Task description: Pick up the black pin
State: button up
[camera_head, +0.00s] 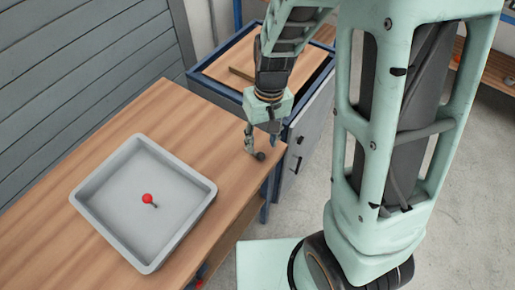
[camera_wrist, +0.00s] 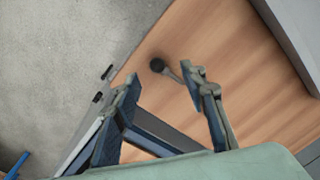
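The black pin has a dark round head (camera_head: 260,156) and lies on the wooden bench top near its right edge. In the wrist view, its black head (camera_wrist: 157,65) shows just past my fingertips, with a short grey shaft running toward the right finger. That finger hides the shaft's far end. My gripper (camera_wrist: 164,82) is open, its fingers spread apart with nothing held between them. In the head view, my gripper (camera_head: 261,145) points down close to the pin. I cannot tell whether a finger touches it.
A grey tray (camera_head: 90,189) stands on the wooden bench (camera_head: 150,112), with a red-headed pin (camera_head: 148,199) inside. A blue-framed cabinet (camera_head: 308,128) stands beyond the bench edge. Bare floor (camera_wrist: 60,50) lies past that edge. The bench between tray and gripper is clear.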

aim_at(261, 154)
jog(key=shift+w+f, duration=0.2)
jog(key=shift+f, duration=3.2)
jog(key=shift+c, duration=0.6)
grip_shut()
